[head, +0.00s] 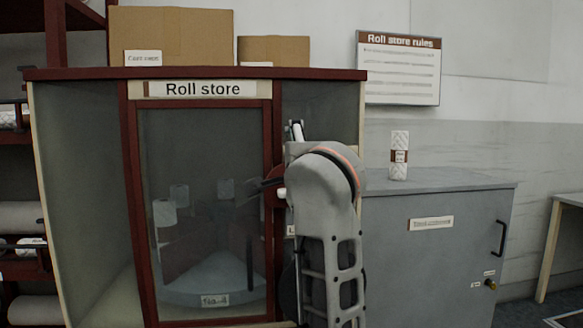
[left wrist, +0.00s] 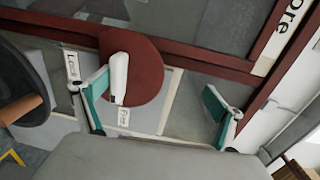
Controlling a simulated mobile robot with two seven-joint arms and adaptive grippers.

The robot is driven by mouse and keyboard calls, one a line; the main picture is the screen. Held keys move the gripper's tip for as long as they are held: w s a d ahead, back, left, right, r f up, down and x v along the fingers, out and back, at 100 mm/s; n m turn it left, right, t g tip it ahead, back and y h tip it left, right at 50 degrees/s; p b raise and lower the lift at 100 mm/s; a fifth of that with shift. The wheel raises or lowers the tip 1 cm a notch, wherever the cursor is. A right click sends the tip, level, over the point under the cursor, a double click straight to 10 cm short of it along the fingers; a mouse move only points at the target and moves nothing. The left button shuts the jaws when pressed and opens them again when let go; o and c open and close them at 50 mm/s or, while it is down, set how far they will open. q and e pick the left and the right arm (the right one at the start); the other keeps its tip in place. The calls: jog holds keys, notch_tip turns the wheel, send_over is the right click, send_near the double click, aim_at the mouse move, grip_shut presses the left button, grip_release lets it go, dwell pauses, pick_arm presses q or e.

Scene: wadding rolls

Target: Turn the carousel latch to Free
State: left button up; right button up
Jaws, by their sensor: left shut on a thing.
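The carousel latch is a white lever (left wrist: 119,78) on a dark red disc (left wrist: 143,72) in the left wrist view. The lever's lower end, with a dark tip, points at the Free label (left wrist: 124,117). The Lock label (left wrist: 72,65) is off to the left. My left gripper (left wrist: 157,100) has its teal-padded fingers on either side of the lever, which lies close against the left finger. In the head view my arm hides most of the gripper and latch; part of the red disc (head: 273,175) shows. My right gripper is in neither view.
The Roll store cabinet (head: 132,190) has a glass door (head: 200,150) with the carousel (head: 213,288) behind it. Cardboard boxes (head: 172,36) stand on top. A grey cabinet (head: 400,250) with a wrapped roll (head: 399,155) on it stands right of my arm.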

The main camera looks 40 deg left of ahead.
pick_arm(q)
jog(key=s+d+r, duration=0.2)
jog(key=s+r, duration=0.1)
jog(key=shift+r, duration=0.25)
jog(key=shift+c, duration=0.4)
jog(key=shift+s+d+r+t, duration=0.2)
jog(key=shift+s+d, duration=0.2)
jog(key=shift+d, duration=0.15)
jog(key=shift+s+d+r+t, duration=0.1)
jog(key=shift+s+d+r, duration=0.05)
jog(key=shift+s+d, duration=0.3)
jog(key=c, duration=1.3)
jog(key=shift+s+d+f+p, duration=0.15)
jog(key=shift+s+d+f, duration=0.35)
jog(key=shift+d+f, duration=0.25)
jog(key=shift+s+d+f+p, duration=0.15)
jog(key=shift+s+d+f, duration=0.35)
jog(key=shift+d, duration=0.35)
jog(key=shift+c, duration=0.2)
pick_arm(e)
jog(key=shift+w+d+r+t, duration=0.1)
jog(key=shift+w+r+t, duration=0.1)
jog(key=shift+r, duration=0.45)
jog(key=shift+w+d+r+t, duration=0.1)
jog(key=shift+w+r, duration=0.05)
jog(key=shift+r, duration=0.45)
pick_arm(q)
jog(key=shift+w, duration=0.1)
